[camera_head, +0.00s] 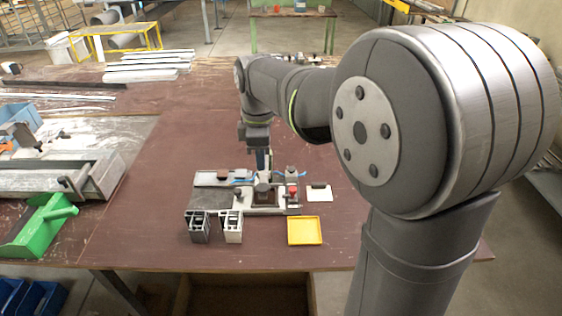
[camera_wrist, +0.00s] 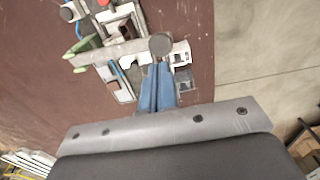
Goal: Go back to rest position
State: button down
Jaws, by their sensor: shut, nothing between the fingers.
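My gripper (camera_head: 263,160) points down over the clamp fixture (camera_head: 216,180) on the brown table in the head view. In the wrist view its blue fingers (camera_wrist: 158,85) are shut together, with nothing seen between them. A round dark knob (camera_wrist: 160,45) of the fixture shows just past the fingertips. I cannot tell whether the fingers touch the fixture. A red button (camera_head: 293,190) sits at the right of the fixture.
Two profile holders (camera_head: 199,228) stand in front of the fixture, and a yellow tray (camera_head: 304,231) lies to their right. A green bin (camera_head: 38,226) and a metal channel (camera_head: 60,178) are at the left. The table (camera_head: 180,140) is clear behind the fixture.

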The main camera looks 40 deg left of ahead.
aim_at(263, 186)
jog(key=shift+f, duration=3.25)
